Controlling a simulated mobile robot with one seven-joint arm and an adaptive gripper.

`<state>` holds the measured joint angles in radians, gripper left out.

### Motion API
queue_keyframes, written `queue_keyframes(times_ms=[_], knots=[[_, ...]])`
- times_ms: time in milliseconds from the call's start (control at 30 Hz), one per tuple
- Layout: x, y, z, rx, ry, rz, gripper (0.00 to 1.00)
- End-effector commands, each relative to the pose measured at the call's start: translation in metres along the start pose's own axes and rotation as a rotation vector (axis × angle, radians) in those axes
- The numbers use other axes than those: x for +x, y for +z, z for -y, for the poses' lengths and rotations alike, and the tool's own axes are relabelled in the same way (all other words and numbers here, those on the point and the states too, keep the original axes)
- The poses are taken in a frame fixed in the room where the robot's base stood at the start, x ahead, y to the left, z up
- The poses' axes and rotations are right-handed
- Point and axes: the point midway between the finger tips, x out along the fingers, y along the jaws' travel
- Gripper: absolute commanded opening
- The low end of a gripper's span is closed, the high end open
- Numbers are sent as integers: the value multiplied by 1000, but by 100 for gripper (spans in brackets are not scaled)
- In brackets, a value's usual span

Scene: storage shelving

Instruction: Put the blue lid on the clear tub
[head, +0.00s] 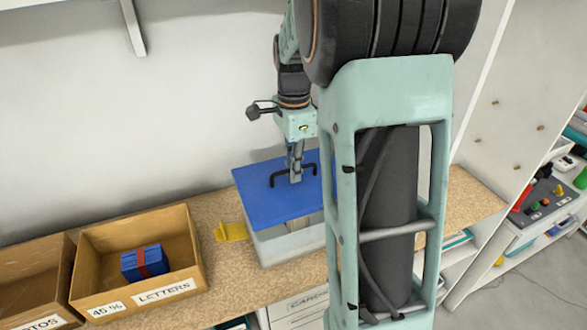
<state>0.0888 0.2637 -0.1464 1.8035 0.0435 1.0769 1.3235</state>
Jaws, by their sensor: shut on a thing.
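The blue lid (262,205) is a flat panel with a black handle on top. My gripper (296,178) is shut on the handle from above. The clear tub (285,243) stands on the shelf board under the lid, and its pale front wall shows below the lid's front edge. The lid is over the tub and looks slightly turned against it. I cannot tell whether the lid touches the rim. The right part of lid and tub is hidden behind my arm.
To the left stand a cardboard box (88,255) labelled LETTERS, holding a blue bundle (146,262) with a red band, and another box (30,268). A yellow piece (231,232) lies left of the tub. Shelves with bright items (540,200) stand at far right.

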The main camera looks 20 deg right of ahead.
Motion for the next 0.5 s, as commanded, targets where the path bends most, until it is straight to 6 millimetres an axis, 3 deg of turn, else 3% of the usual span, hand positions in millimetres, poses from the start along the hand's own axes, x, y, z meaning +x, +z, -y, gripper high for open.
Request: queue_keyframes(times_ms=[500], knots=[[-35, 0, 1, 0, -2, 0, 0]])
